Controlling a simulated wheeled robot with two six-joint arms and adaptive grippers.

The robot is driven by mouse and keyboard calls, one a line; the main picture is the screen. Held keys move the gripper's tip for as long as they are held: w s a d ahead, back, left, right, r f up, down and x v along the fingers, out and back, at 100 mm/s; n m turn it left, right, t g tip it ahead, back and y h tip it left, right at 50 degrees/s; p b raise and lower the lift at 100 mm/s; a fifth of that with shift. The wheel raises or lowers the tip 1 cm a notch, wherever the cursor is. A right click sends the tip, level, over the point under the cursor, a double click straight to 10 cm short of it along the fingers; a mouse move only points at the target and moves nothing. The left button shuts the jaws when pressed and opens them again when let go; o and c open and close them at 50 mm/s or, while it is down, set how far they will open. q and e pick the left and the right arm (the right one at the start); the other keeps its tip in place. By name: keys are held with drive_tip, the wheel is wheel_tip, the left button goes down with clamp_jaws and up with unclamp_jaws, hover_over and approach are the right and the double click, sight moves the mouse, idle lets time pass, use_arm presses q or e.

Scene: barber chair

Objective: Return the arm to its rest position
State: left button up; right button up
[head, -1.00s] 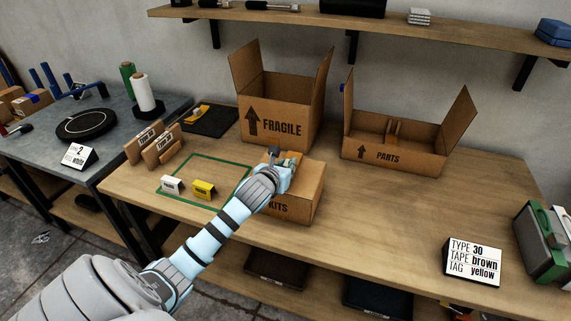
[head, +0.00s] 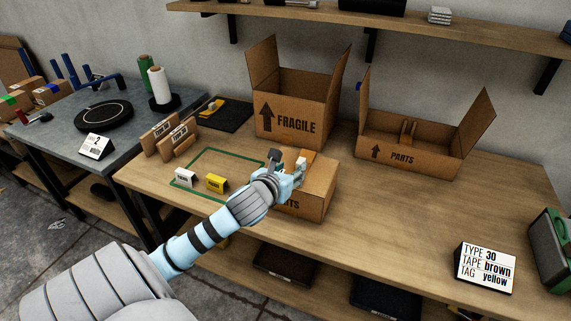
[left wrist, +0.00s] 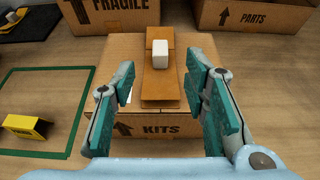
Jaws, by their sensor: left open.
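My left arm reaches in from the lower left in the head view. Its gripper (head: 284,164) is at the KITS box (head: 318,199), a closed brown carton on the wooden bench. In the left wrist view the two teal-padded fingers of my left gripper (left wrist: 163,100) stand wide apart, with nothing held between them. Beyond the fingertips a brown tape strip (left wrist: 161,88) runs over the top of the KITS box (left wrist: 184,128), and a small white block (left wrist: 161,55) sits on it. My right gripper is in neither view.
The open FRAGILE box (head: 294,123) and open PARTS box (head: 400,155) stand behind. A sign (head: 486,268) stands at the right. The bench's right-middle is clear.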

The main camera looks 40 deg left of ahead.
use_arm(q)
drive_tip(key=v, duration=0.4)
